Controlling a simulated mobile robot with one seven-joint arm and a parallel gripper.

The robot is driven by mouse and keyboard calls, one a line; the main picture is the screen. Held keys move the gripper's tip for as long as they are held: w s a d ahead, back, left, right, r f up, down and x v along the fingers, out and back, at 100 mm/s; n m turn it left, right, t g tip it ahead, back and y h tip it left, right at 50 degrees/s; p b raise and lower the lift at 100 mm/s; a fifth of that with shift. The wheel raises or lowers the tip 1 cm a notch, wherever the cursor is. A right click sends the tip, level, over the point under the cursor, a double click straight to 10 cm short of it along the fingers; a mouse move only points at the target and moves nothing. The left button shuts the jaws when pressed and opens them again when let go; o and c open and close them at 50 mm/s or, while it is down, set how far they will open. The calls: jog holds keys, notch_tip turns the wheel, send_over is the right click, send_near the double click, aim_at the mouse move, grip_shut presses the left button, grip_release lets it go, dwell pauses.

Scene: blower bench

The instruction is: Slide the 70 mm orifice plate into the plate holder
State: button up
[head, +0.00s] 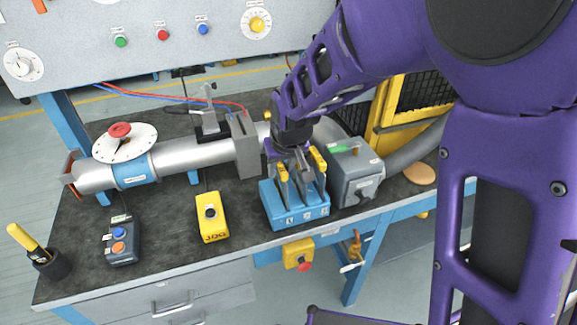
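A blue rack (297,217) stands on the bench and holds upright grey orifice plates with yellow tabs. One yellow tab (282,172) shows at its left and another yellow tab (318,160) at its right. The size marks are too small to read, so I cannot tell which plate is the 70 mm one. My gripper (289,158) is pointed down right over the rack, among the plate tops. Its fingertips are partly hidden, and I cannot tell whether it holds a plate. A grey upright block (245,146) on the pipe, left of my gripper, looks like the plate holder.
A silver pipe (192,156) runs along the bench with a round dial (124,143). A yellow box (211,214) stands left of the rack, a grey machine (356,170) close at its right.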

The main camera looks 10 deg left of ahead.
aim_at(281, 186)
jog(key=x, duration=0.1)
jog(key=b+x, duration=0.1)
jog(key=x, duration=0.1)
jog(key=shift+d+f, duration=0.15)
jog(key=shift+f, duration=0.2)
jog(key=shift+s+r, duration=0.1)
grip_shut()
dwell(0.9)
